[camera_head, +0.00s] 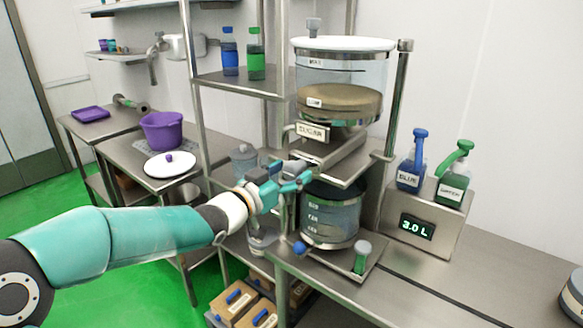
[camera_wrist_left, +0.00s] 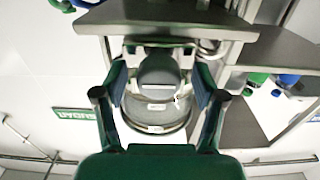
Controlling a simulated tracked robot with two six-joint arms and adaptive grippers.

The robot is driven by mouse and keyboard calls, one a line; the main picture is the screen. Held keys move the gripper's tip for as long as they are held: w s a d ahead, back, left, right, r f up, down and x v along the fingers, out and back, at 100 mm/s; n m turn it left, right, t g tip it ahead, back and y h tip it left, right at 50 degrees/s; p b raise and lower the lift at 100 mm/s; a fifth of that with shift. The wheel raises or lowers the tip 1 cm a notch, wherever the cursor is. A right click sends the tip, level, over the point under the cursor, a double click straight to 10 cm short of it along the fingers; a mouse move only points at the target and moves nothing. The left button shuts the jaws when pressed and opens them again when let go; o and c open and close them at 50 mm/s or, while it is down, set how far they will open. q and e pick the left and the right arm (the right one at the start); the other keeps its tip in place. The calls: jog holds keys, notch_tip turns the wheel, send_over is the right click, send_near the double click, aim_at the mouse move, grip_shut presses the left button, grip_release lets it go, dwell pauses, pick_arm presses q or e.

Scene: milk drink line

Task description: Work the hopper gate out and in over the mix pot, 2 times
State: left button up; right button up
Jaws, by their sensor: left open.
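The clear sugar hopper (camera_head: 342,70) with its white lid stands on a steel stand, some tan powder in its lower part. Below its outlet is a steel gate housing (camera_head: 335,150). The clear mix pot (camera_head: 330,225) with volume marks stands under it. My left gripper (camera_head: 303,178) is at the left front of the gate housing, above the pot's left rim. In the left wrist view its two fingers (camera_wrist_left: 160,95) are apart, with a rounded grey part (camera_wrist_left: 160,72) in line between them. I cannot tell whether they touch it, nor how far the gate is out. My right gripper is not in view.
A scale reading 3.0 L (camera_head: 416,228) stands right of the pot, with a blue bottle (camera_head: 410,172) and a green bottle (camera_head: 453,188) on it. A post (camera_head: 398,90) rises beside the hopper. A purple tub (camera_head: 162,131) stands on the left table. The right counter is mostly clear.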

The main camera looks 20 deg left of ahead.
pick_arm(q)
jog(key=shift+w+d, duration=0.15)
jog(key=shift+w, duration=0.2)
jog(key=shift+c, duration=0.4)
grip_shut()
